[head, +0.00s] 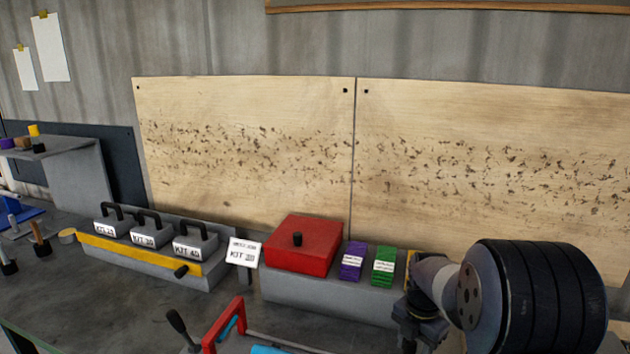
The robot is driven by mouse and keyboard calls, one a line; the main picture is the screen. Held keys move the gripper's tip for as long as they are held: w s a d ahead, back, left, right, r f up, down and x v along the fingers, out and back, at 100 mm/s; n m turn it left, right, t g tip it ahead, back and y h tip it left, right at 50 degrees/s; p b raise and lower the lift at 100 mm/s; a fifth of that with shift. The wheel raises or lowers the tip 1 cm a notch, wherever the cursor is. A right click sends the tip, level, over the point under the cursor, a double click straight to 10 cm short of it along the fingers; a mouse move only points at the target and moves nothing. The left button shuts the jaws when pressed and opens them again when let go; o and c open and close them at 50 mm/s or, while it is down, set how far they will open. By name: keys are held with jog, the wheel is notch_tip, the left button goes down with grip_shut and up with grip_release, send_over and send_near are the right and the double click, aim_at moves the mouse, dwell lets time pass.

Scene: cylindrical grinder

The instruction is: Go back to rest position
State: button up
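My arm shows at the lower right, with a large black ribbed joint and a grey link. At its far end is a dark part that looks like my gripper (420,328), in front of the right end of the grey block on the bench. Its fingers cannot be made out, so I cannot tell whether it is open or shut, or whether it holds anything.
On the bench stand a grey rack (150,262) with labelled, handled kits, a red box (300,245), and purple (352,262) and green (384,266) blocks. A red-handled item (222,325) is at the front. Wooden panels (245,150) stand behind.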

jog(key=shift+s+d+m, duration=0.2)
jog(key=shift+d+m, duration=0.1)
jog(key=shift+m, duration=0.6)
jog(key=shift+r, duration=0.1)
